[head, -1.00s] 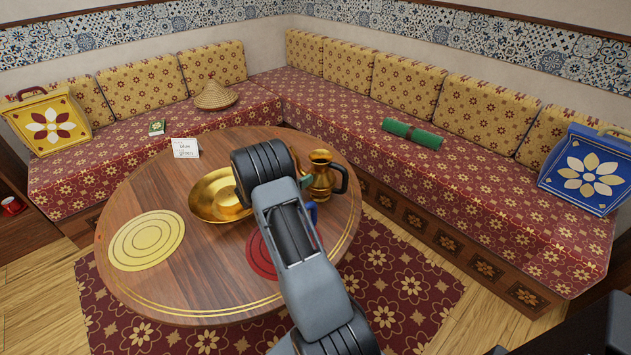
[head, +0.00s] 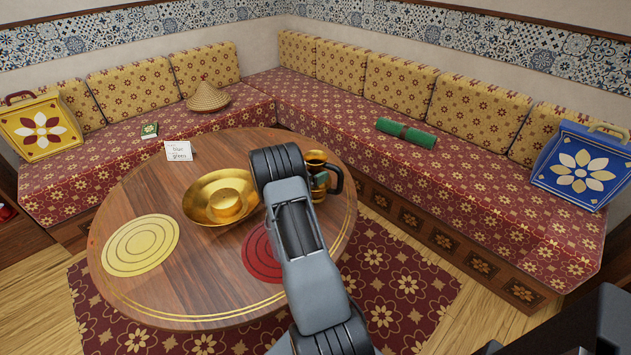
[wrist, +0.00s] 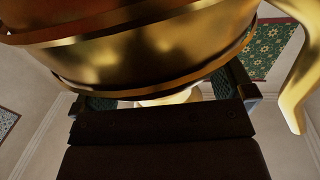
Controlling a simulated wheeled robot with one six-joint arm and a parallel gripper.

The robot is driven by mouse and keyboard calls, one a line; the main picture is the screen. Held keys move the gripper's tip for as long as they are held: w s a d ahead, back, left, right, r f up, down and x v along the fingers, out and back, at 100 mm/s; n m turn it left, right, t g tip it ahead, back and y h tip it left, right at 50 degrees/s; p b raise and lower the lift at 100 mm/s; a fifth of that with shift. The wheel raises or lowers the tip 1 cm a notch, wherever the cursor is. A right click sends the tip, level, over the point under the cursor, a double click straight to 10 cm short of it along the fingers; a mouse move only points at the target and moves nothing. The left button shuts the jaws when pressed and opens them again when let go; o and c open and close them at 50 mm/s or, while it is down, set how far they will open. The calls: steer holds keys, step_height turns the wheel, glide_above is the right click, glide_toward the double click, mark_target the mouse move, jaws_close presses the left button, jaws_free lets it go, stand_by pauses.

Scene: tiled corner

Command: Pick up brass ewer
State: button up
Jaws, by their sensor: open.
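The brass ewer (head: 317,157) stands on the right side of the round table, partly hidden behind my arm. My gripper (wrist: 168,92) is open, with one finger at the lower left of the body and one at the right. I cannot tell whether the fingers touch it. In the head view my arm hides most of the gripper.
A wide brass basin (head: 218,197) sits just left of my arm on the wooden table (head: 195,265). A yellow round mat (head: 140,245), a red one (head: 262,253) partly behind my arm, and a white note card (head: 178,151) are also there. Benches line both walls.

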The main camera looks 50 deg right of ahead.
steer(key=shift+a, duration=0.1)
steer(key=c, duration=1.8)
